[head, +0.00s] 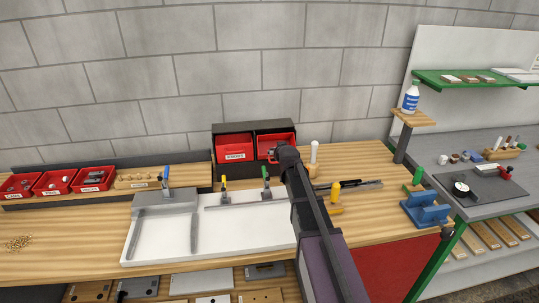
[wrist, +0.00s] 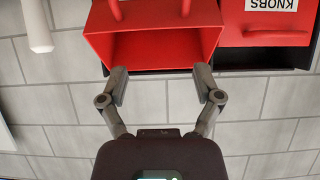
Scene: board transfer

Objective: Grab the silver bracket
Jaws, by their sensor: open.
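I cannot make out a silver bracket for certain in either view. My gripper (head: 279,153) is at the front of the right-hand red bin (head: 262,143) in the head view, and my arm hides part of the bench there. In the wrist view my gripper (wrist: 160,88) is open, with its two fingers apart and nothing between them. The mouth of the red bin (wrist: 150,50) lies just beyond the fingertips. I see no part inside its visible interior.
A red bin marked KNOBS (wrist: 268,22) sits beside it in the dark rack (head: 228,128). A white handle (head: 314,151) stands close to the right. The white tray (head: 215,230) with grey bars and clamps lies in front. The block wall (head: 180,90) is behind.

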